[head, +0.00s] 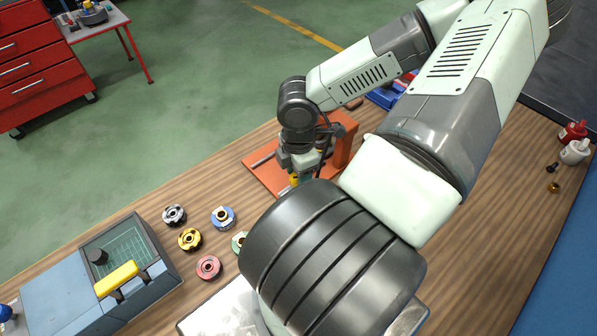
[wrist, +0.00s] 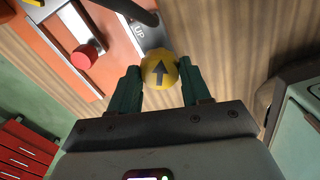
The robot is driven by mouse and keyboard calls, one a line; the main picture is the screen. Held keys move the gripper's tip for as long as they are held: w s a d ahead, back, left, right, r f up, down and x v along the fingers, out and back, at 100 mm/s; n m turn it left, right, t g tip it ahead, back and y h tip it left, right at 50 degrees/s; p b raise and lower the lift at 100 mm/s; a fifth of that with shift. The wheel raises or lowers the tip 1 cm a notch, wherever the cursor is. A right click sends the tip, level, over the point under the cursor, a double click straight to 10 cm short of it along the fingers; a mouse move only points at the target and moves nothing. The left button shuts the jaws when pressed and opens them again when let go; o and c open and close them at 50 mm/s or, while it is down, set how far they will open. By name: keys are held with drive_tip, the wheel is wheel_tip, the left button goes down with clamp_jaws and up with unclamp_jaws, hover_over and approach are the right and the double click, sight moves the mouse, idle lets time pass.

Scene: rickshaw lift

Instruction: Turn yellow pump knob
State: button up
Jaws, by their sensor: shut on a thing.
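The yellow pump knob (wrist: 159,71), round with a dark arrow on its face, sits between the two green fingers of my gripper (wrist: 160,84) in the wrist view. The fingers are shut on its sides. The arrow points toward a grey plate (wrist: 151,34) marked "UP". In the head view my gripper (head: 301,178) is at the orange rickshaw lift (head: 262,174), and only a small yellow part of the knob (head: 294,180) shows. My arm hides much of the lift there.
A red button (wrist: 88,57) is beside the knob on the orange panel. Several round parts, including a yellow one (head: 189,239) and a red one (head: 208,267), lie on the wooden table (head: 120,262). A blue-grey case with a yellow handle (head: 116,279) stands at the left.

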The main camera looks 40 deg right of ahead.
drive_tip(key=m, duration=0.4)
drive_tip(key=shift+m, duration=0.3)
drive_tip(key=m, duration=0.3)
drive_tip(key=shift+m, duration=0.3)
drive_tip(key=m, duration=0.4)
drive_tip(key=shift+m, duration=0.3)
drive_tip(key=m, duration=0.3)
drive_tip(key=shift+m, duration=0.3)
drive_tip(key=m, duration=1.3)
drive_tip(key=shift+d+m, duration=0.1)
drive_tip(key=shift+m, duration=0.3)
drive_tip(key=o, duration=1.1)
drive_tip(key=shift+c, duration=0.2)
